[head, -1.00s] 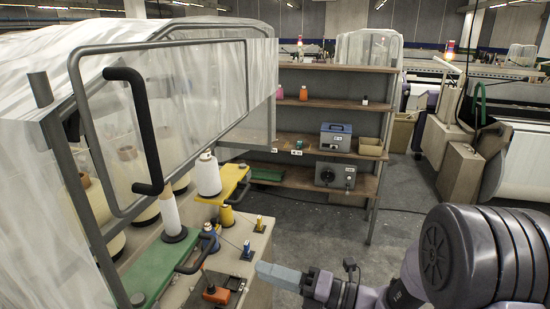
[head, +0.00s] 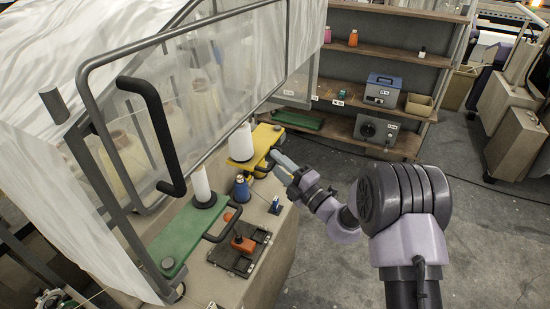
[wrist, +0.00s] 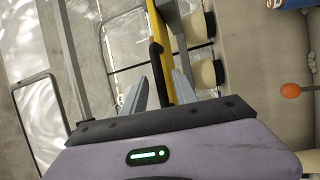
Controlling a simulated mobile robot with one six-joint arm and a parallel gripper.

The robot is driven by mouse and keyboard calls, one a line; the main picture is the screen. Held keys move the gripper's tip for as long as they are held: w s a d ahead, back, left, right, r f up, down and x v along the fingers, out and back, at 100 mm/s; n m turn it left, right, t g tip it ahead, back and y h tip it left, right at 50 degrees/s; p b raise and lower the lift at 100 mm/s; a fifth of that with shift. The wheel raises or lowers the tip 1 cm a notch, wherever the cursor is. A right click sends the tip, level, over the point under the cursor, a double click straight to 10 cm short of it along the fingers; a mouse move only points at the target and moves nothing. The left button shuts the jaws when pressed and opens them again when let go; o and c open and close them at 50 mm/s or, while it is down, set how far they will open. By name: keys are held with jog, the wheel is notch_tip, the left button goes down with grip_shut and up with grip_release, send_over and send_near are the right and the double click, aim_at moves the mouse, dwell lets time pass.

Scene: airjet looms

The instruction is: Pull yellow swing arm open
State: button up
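The yellow swing arm (head: 262,140) sticks out from the loom's side in the head view, with a white cone (head: 241,143) standing on it. My gripper (head: 278,157) is at its right edge, by its dark handle (head: 263,172). In the wrist view the yellow swing arm (wrist: 158,25) runs down between my open fingers (wrist: 160,78). Its black handle (wrist: 154,62) also lies between the fingertips, with gaps visible to both sides. Whether a finger touches it I cannot tell.
A green swing arm (head: 180,237) with a white spool stands nearer. A clear hood with a black handle (head: 160,130) hangs above.

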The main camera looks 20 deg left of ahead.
jog(key=shift+w+a, duration=0.45)
grip_shut()
dwell(1.1)
